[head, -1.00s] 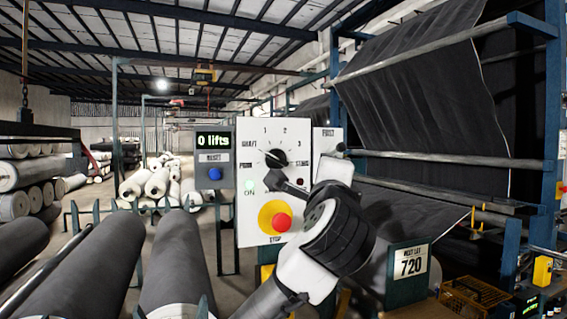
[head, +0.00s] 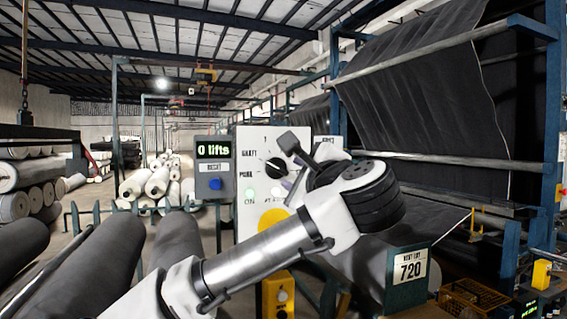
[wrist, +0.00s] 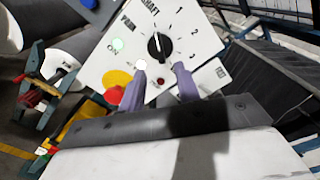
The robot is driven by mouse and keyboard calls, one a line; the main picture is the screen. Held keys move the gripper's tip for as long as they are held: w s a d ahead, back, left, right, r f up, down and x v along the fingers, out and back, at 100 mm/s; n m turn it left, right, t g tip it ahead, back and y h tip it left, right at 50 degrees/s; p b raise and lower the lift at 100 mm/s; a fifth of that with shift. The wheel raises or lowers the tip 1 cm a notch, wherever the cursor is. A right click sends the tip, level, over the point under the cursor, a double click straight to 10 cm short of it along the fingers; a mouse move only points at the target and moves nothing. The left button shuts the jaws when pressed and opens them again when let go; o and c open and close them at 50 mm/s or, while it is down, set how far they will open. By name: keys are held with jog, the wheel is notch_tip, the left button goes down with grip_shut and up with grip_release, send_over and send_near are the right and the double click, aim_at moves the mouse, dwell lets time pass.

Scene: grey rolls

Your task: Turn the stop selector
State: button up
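The selector is a round black knob (head: 275,167) with a white pointer line on a white upright panel (head: 247,190). The knob (wrist: 157,47) also shows in the wrist view, its line pointing towards the label that reads like SHAFT. Numbers 1, 2 and 3 stand around it. My gripper (wrist: 162,78) is open, its two purple-grey fingers apart and nothing between them. The fingertips are just below the knob in the wrist view, apart from it in the picture; the depth gap is unclear. In the head view my arm hides the panel's lower right.
A yellow disc (head: 270,218) with a red button (wrist: 113,95) sits low on the panel. Dark rolls (head: 176,243) lie at left. A sign reading 720 (head: 410,267) stands at right.

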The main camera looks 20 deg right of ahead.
aim_at(281, 170)
jog(key=w+p, duration=0.2)
jog(key=w, duration=0.5)
jog(key=shift+a, duration=0.15)
grip_shut()
